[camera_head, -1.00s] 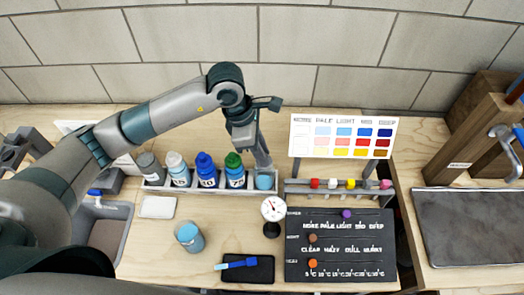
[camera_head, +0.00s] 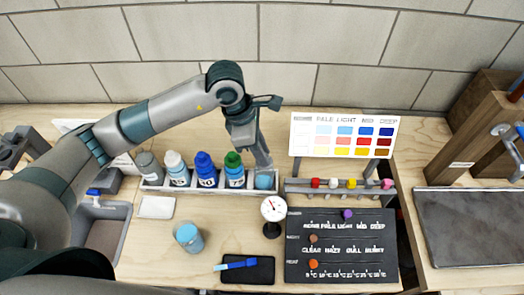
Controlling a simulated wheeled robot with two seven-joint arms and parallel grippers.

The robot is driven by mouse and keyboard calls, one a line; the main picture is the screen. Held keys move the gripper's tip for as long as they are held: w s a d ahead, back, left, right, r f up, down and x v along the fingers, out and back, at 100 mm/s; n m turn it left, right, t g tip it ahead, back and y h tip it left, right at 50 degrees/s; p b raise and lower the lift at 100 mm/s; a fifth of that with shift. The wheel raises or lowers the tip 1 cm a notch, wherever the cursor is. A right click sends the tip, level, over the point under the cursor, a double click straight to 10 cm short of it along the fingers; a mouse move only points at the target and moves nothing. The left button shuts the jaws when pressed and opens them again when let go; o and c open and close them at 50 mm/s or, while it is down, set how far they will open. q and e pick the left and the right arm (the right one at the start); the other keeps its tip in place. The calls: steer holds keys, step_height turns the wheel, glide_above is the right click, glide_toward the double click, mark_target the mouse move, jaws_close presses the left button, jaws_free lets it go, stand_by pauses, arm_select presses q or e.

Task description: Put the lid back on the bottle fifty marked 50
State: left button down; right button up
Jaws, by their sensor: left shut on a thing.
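A white rack (camera_head: 205,188) holds a row of bottles: one with a grey cap (camera_head: 148,161), one with a white cap (camera_head: 174,160), one with a blue cap (camera_head: 204,162) and one with a green cap (camera_head: 233,160). Their marks are too small to read, so I cannot tell which is marked 50. A light blue piece (camera_head: 264,182) is at the rack's right end. My left gripper (camera_head: 263,166) points down there, shut, with its fingertips at the top of this piece. I cannot tell whether it is a lid or a bottle top. My right gripper is not in view.
A light blue jar (camera_head: 188,238) stands in front of the rack, near a white pad (camera_head: 156,207).

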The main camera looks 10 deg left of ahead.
arm_select(q)
steer(key=shift+b, duration=0.45)
stand_by(0.6)
stand_by(0.4)
steer(key=c, duration=1.1)
jaws_free()
steer(key=shift+r+p, duration=1.2)
steer(key=shift+r, duration=2.3)
jaws_close()
